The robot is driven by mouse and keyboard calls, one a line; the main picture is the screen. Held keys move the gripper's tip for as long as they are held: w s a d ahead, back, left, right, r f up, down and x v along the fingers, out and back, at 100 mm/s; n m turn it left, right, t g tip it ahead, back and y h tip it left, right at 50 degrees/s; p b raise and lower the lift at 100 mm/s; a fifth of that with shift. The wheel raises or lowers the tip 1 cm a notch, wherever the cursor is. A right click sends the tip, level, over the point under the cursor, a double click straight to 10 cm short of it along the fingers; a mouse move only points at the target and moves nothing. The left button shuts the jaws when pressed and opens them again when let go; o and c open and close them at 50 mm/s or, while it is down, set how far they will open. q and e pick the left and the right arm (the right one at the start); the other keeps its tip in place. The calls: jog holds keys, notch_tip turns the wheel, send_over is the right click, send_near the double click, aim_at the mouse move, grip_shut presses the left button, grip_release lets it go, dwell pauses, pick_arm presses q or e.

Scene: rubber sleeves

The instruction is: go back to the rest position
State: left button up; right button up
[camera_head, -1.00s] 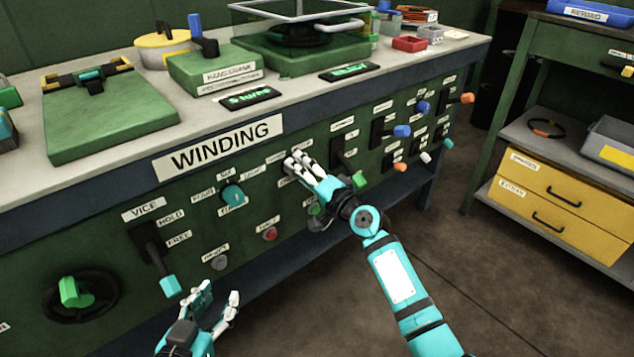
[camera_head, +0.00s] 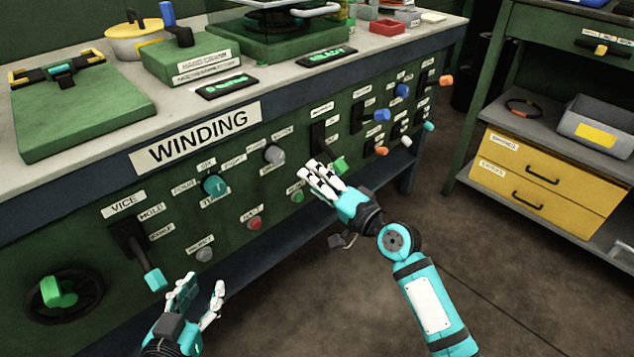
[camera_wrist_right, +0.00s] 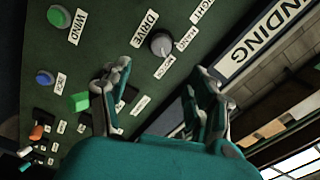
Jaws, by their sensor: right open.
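My right gripper (camera_head: 322,180) is open and empty in front of the panel, to the right of the grey knob (camera_head: 273,155). In the right wrist view the right gripper (camera_wrist_right: 160,95) shows its fingers spread apart, with the grey knob (camera_wrist_right: 161,43) seen between and beyond them. My left gripper (camera_head: 197,297) is low at the front, below the vice lever (camera_head: 153,278). Its fingers are spread and nothing shows between them.
The green panel under the "WINDING" sign (camera_head: 196,138) carries a teal knob (camera_head: 214,185), a red button (camera_head: 254,222), several levers and a handwheel (camera_head: 62,298). A cart with yellow drawers (camera_head: 545,178) stands at right.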

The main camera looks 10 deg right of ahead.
dwell(0.4)
